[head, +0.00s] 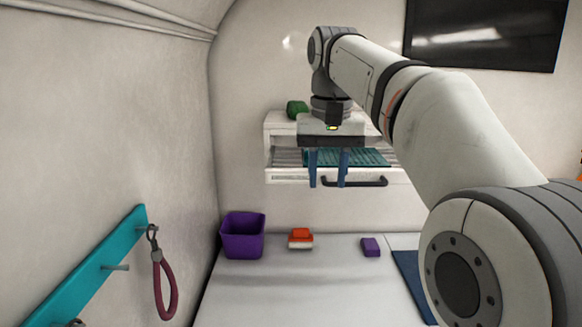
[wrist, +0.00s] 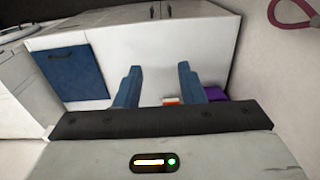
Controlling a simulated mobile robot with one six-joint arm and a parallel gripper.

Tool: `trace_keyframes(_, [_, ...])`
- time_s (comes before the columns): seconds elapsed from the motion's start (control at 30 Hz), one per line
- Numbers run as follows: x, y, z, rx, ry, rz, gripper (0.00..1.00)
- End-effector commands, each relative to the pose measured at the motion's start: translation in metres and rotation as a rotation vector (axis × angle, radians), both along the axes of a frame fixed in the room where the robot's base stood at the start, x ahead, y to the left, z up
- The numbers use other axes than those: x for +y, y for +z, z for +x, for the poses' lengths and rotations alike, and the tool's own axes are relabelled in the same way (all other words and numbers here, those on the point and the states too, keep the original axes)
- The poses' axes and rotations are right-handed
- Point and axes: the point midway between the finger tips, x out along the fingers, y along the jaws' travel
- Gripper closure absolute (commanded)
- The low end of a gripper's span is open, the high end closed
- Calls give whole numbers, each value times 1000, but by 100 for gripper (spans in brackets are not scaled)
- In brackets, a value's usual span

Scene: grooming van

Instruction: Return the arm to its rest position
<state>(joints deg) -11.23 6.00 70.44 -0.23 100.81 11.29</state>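My gripper (head: 328,168) hangs from the arm with its two blue fingers pointing down, in front of the wall drawer unit and above the white table. The fingers are apart with nothing between them. In the wrist view my gripper (wrist: 157,85) also shows both fingers spread and empty. The arm is raised and reaches from the right side of the head view out over the table.
A purple bin (head: 242,236), an orange and white brush-like item (head: 300,238) and a small purple block (head: 371,247) sit on the white table (head: 300,290). The open drawer (head: 290,176) juts out behind my gripper. A red looped lead (head: 165,285) hangs from the teal rail (head: 90,270).

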Motion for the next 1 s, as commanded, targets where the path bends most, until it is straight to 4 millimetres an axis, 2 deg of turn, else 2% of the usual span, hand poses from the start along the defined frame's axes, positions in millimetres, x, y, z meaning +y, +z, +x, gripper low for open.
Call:
trace_keyframes(0.17, [-15,-34,-19,-31,-1,4,64])
trace_keyframes(0.27, [-27,-63,-36,-56,-1,6,64])
trace_keyframes(0.47, [-53,-141,-84,-126,0,8,64])
trace_keyframes(0.6, [-68,-202,-122,-173,1,5,64])
trace_keyframes(0.8, [-82,-279,-171,-229,5,-4,64])
trace_keyframes(0.9, [-86,-303,-185,-245,6,-7,64])
trace_keyframes(1.0, [-85,-314,-193,-254,7,-9,64])
